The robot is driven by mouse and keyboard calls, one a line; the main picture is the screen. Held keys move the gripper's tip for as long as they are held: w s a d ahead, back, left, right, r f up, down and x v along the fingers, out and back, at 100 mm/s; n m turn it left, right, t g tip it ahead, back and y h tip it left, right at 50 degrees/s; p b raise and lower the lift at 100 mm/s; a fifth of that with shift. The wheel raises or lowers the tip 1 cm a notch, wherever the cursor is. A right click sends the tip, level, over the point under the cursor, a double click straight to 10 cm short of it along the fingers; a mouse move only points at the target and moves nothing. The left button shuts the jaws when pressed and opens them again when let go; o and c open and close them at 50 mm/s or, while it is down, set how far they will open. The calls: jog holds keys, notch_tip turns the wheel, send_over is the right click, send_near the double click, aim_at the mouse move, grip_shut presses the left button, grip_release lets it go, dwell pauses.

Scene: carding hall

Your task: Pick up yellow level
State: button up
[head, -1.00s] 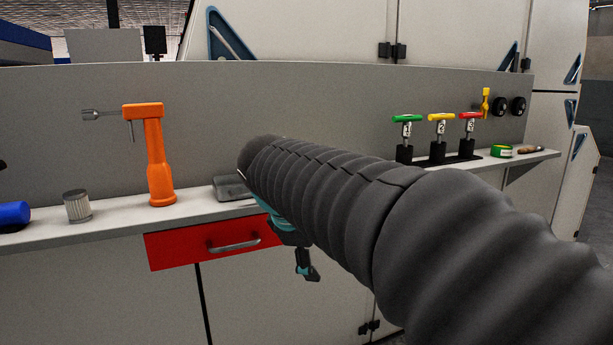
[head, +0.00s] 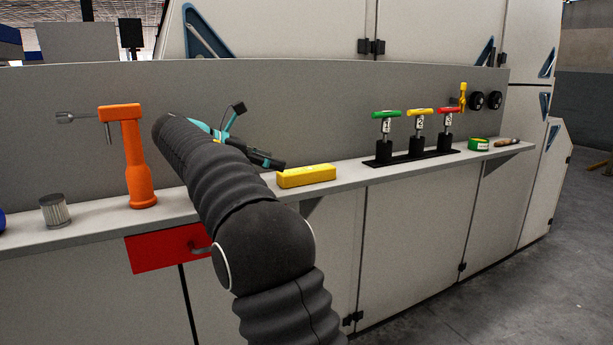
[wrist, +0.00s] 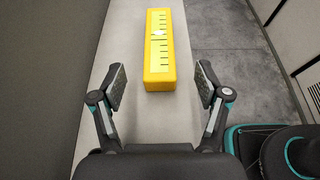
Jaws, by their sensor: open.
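The yellow level (head: 306,176) lies flat on the narrow grey shelf (head: 350,174), to the left of the lever stand. In the wrist view the level (wrist: 159,66) shows dark marks along its top and points away from me, with its near end just ahead of the fingers. My gripper (wrist: 160,88) is open and empty, with one finger on each side of the line of the level. In the head view my gripper (head: 258,142) is just left of the level, and my arm hides part of the shelf.
A lever stand (head: 413,158) with green, yellow and red handles is right of the level. Green tape (head: 479,144) lies farther right. An orange tool (head: 134,160) and a ribbed cylinder (head: 55,210) stand left. A grey panel (head: 330,105) rises behind the shelf.

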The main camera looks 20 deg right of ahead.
aim_at(309, 169)
jog(key=b+x, duration=0.1)
jog(key=x, duration=0.4)
jog(key=shift+d+f, duration=0.1)
jog(key=shift+d, duration=0.1)
jog(key=shift+b+x, duration=0.35)
jog(key=shift+x, duration=2.6)
jog(key=shift+w+r, duration=0.1)
jog(key=shift+r, duration=0.15)
grip_shut()
